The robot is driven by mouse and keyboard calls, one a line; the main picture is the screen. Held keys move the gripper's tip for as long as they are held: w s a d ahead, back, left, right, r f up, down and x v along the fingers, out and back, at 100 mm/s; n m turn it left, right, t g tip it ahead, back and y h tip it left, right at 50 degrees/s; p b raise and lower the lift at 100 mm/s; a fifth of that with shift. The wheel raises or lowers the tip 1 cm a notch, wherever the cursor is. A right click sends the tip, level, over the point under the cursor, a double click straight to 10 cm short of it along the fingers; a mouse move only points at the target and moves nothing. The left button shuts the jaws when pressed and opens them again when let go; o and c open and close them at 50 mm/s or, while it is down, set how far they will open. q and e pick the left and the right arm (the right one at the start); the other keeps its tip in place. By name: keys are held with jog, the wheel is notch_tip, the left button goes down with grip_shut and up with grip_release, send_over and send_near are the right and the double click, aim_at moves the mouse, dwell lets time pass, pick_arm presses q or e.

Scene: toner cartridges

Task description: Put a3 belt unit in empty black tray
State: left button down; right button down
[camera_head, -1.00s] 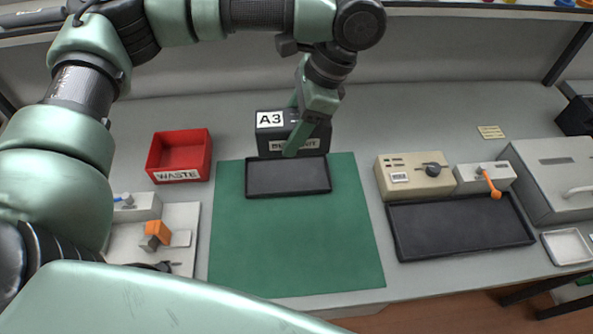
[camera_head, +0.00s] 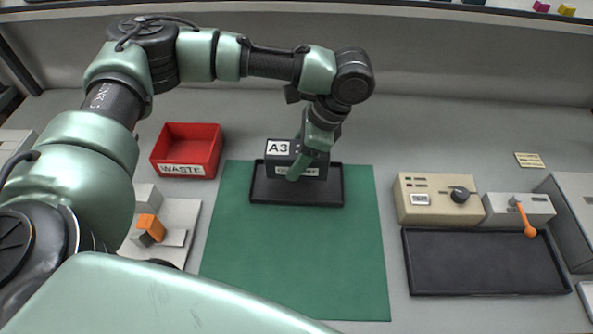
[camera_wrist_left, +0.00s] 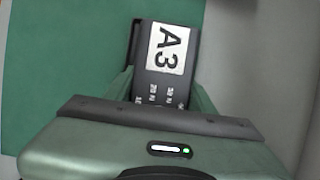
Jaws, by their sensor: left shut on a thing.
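The A3 belt unit (camera_head: 281,157) is a dark box with a white "A3" label. My left gripper (camera_head: 304,160) is shut on it, with its fingers pointing down. In the left wrist view the unit (camera_wrist_left: 160,80) sits between the two finger sides (camera_wrist_left: 163,92), its "A3" label facing the camera. The unit is over the rear part of the small black tray (camera_head: 330,197) at the back of the green mat. I cannot tell whether it touches the tray floor. The tray's front part is bare. My right gripper is not in view.
A red WASTE bin (camera_head: 187,148) stands left of the tray. A beige box with a black knob (camera_head: 430,200) and a larger empty black tray (camera_head: 485,275) are at the right. The green mat (camera_head: 295,265) in front is clear.

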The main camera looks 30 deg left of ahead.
pick_arm(q)
jog(key=shift+f, duration=2.65)
jog(key=c, duration=0.5)
grip_release()
jog(key=shift+f, duration=0.1)
jog(key=v, duration=1.2)
jog(key=shift+b, duration=0.35)
